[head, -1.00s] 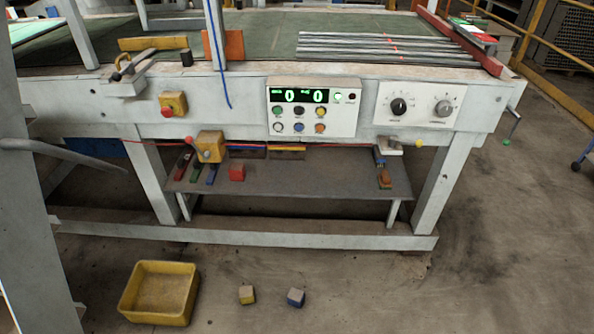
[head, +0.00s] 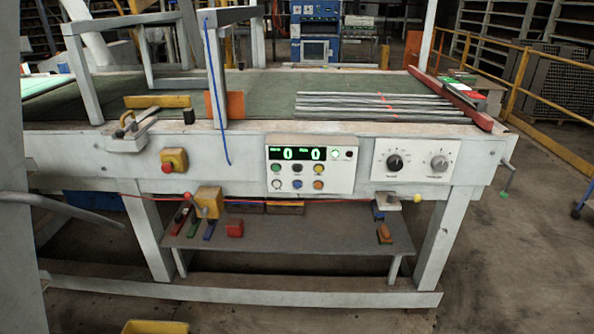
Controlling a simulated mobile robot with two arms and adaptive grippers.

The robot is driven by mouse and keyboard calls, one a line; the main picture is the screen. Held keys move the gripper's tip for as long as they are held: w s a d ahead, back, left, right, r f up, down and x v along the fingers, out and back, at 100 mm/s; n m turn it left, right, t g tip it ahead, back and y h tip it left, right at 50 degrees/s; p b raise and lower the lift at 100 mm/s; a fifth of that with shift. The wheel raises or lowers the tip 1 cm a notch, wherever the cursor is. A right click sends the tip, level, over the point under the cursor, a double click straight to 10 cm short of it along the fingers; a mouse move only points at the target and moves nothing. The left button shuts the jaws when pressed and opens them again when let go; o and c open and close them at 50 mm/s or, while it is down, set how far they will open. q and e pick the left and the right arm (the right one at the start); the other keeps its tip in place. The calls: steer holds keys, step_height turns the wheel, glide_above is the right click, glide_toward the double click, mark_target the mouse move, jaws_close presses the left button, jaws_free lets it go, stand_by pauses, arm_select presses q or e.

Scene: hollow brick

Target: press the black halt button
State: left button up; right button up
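The black button (head: 297,168) is a small round dark button in the middle of the upper button row on the white control panel (head: 342,181). A green button (head: 276,168) is left of it and a yellow button (head: 318,168) is right of it. Below are a white button (head: 277,184), a blue button (head: 297,184) and an orange button (head: 318,184). The display (head: 297,154) above shows two green zeros. Nothing covers the buttons. Neither of my grippers is in view.
Left of the panel is a red knob on a yellow box (head: 174,160). A two-dial panel (head: 416,161) is to the right. A low shelf (head: 300,236) holds several coloured blocks. A yellow bin (head: 155,327) shows at the bottom edge. The panel's front is clear.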

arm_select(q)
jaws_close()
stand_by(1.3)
